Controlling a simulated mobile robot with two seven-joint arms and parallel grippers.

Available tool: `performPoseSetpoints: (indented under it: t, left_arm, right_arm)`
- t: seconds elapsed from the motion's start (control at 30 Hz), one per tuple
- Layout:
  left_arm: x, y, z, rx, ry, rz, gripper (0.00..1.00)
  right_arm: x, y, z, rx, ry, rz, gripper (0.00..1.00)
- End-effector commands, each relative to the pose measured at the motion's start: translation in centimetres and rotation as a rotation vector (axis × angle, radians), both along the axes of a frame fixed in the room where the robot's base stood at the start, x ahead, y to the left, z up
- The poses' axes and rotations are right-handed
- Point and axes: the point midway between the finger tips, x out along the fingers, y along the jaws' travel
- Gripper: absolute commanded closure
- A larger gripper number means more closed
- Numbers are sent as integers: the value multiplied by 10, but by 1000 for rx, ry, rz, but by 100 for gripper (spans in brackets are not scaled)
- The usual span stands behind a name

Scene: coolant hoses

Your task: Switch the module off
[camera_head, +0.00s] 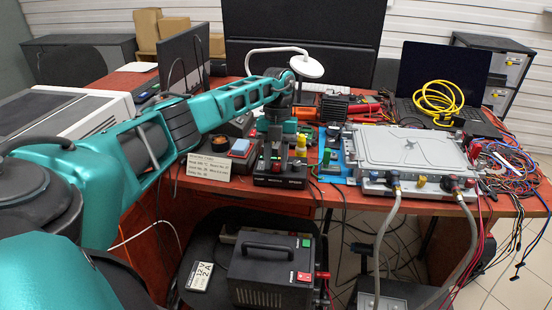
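A silver metal module (410,148) with hose fittings lies on the right part of the red table. Two grey hoses run down from its front, the left one (389,235) and the right one (465,245). My teal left arm reaches in from the left. Its gripper (276,135) points down just above or behind the control box; its fingertips are too small and dark to tell whether they touch anything. My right gripper is out of view.
A black power unit (272,270) with a handle stands below the table edge. A laptop (441,85), yellow cable (438,98) and tangled wires (510,165) crowd the right.

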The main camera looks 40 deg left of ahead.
Motion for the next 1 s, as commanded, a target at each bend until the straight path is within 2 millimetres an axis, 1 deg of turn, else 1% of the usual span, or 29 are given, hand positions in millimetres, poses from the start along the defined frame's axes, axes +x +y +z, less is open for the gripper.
performPoseSetpoints:
  t: [0.13, 0.23, 0.37, 0.5, 0.6, 0.7, 0.83, 1.0]
  left_arm:
    - [2, 0, 6, -1, -1, -1, 68]
    - [5, 2, 19, 0, -3, 1, 68]
    - [11, 6, 47, -1, -4, 0, 68]
    - [17, 11, 78, 0, -4, 2, 68]
    - [22, 14, 97, 0, -3, 1, 68]
    - [24, 16, 111, -1, -2, 1, 68]
    - [26, 18, 121, 0, 0, 0, 68]
    - [27, 19, 125, 1, 1, 1, 68]
  right_arm:
    - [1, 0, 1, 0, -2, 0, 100]
    - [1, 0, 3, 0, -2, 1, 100]
    - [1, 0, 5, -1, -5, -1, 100]
    - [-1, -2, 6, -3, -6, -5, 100]
    - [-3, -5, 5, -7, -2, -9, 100]
    - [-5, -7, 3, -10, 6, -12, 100]
    - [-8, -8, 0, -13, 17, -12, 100]
    - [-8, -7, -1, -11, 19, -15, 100]
